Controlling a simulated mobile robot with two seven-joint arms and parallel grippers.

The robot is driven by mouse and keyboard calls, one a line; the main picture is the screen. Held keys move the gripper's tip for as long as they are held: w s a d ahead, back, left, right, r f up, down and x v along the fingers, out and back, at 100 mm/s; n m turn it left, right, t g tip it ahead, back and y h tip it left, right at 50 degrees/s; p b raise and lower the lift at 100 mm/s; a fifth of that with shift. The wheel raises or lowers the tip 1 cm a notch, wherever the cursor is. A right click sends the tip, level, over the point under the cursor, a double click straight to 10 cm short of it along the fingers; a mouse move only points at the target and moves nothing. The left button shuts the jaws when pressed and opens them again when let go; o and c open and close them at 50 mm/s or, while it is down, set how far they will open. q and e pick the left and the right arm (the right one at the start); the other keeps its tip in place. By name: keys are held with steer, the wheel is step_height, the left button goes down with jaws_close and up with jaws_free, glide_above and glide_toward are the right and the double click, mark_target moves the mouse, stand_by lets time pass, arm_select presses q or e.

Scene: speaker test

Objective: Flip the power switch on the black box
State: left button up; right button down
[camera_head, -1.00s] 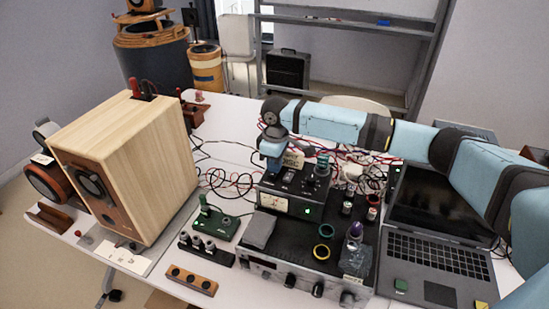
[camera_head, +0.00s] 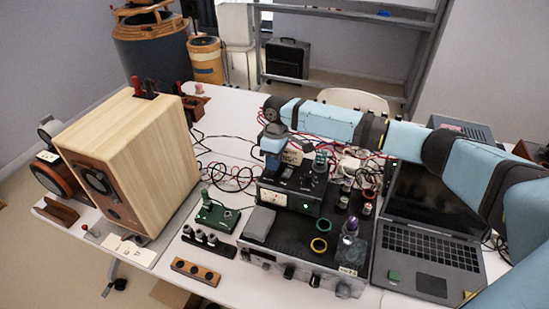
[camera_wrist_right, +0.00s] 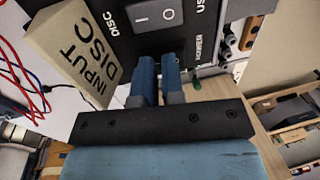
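The small black box (camera_head: 290,198) sits on a larger black unit in the head view, with a pale meter and a small green light on its front. In the right wrist view the top of the black box (camera_wrist_right: 110,45) shows a grey rocker power switch (camera_wrist_right: 155,14) marked with a line and a circle. My right gripper (camera_head: 272,158) points down over the back left of the box. In the wrist view its two blue fingers (camera_wrist_right: 158,62) are together, only a thin gap between them, holding nothing. The tips are close below the switch; contact cannot be told. My left gripper is not in view.
The larger black unit (camera_head: 290,256) carries rings and small parts. A wooden speaker (camera_head: 135,160) stands left, an open laptop (camera_head: 430,245) right. Loose cables lie behind the box.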

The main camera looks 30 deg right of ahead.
steer(key=shift+s+a+f+p, duration=0.35)
steer(key=shift+s+a+p, duration=0.1)
steer(key=shift+s+a, duration=0.1)
steer(key=shift+r+p, duration=0.25)
steer(key=shift+p, duration=0.05)
steer(key=r+p, duration=0.3)
steer(key=w+r+p, duration=0.1)
steer(key=r+p, duration=0.1)
steer(key=shift+d, duration=0.4)
steer(key=shift+w+d+r+b, duration=0.2)
steer(key=shift+d+r+b, duration=0.1)
steer(key=shift+r+b, duration=0.25)
step_height(320, 180, up, 8)
steer(key=b, duration=0.1)
steer(key=shift+w+d, duration=0.35)
steer(key=shift+d, duration=0.1)
